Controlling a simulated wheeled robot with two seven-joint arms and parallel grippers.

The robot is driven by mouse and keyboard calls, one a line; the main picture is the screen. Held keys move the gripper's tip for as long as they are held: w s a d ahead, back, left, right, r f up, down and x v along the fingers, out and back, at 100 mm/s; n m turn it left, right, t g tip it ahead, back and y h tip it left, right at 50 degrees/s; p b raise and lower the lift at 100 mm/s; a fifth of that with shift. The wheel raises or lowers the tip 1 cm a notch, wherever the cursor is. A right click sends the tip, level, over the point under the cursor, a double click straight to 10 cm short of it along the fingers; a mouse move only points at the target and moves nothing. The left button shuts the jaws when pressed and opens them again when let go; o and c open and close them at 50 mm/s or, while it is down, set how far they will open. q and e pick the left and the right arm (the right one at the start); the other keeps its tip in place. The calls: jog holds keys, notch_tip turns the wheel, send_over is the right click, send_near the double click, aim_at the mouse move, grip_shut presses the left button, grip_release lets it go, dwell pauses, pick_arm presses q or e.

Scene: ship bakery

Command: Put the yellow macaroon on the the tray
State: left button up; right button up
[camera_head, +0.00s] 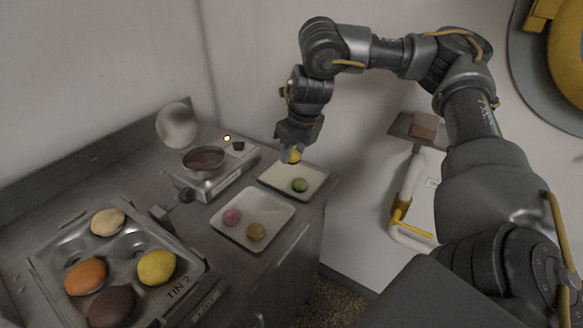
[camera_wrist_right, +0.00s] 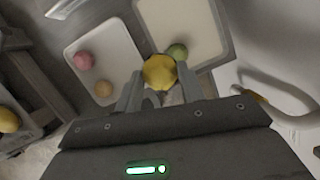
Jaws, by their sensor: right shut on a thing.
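The yellow macaroon (camera_head: 294,156) is held between the fingers of my right gripper (camera_head: 289,148), above the near edge area of the back tray. In the right wrist view the yellow macaroon (camera_wrist_right: 160,71) sits between the fingertips. The back white tray (camera_head: 271,182) holds a green macaroon (camera_head: 300,185); the tray also shows in the right wrist view (camera_wrist_right: 203,28). The front white tray (camera_head: 228,232) holds a pink macaroon (camera_head: 232,217) and a tan macaroon (camera_head: 256,231). My left gripper is not in view.
A metal tin (camera_head: 62,238) at front left holds several large buns, including a yellow one (camera_head: 157,267). The counter ends just right of the trays.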

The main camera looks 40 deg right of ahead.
jog(key=w+d+f, duration=0.4)
jog(key=w+d, duration=0.1)
jog(key=w, duration=0.1)
jog(key=b, duration=0.2)
send_near(289, 168)
jog(key=shift+w+a+f, duration=0.1)
jog(key=shift+w+f, duration=0.1)
jog(key=shift+f, duration=0.25)
jog(key=shift+w+a+f, duration=0.1)
jog(key=shift+w+f, duration=0.1)
jog(key=shift+f, duration=0.2)
jog(key=shift+w+d+f, duration=0.25)
jog(key=shift+w+f, duration=0.05)
jog(key=shift+w, duration=0.05)
jog(key=x, duration=0.1)
jog(key=b+x, duration=0.1)
jog(key=shift+s+f, duration=0.2)
jog(key=shift+f, duration=0.25)
jog(key=shift+w+d+f, duration=0.1)
jog(key=shift+d+f, duration=0.05)
jog(key=shift+f, duration=0.3)
jog(key=shift+r, duration=0.1)
jog(key=o, duration=0.4)
jog(key=shift+o, duration=0.2)
pick_arm(q)
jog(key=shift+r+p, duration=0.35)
jog(key=shift+p, duration=1.55)
pick_arm(e)
jog(key=v, duration=1.2)
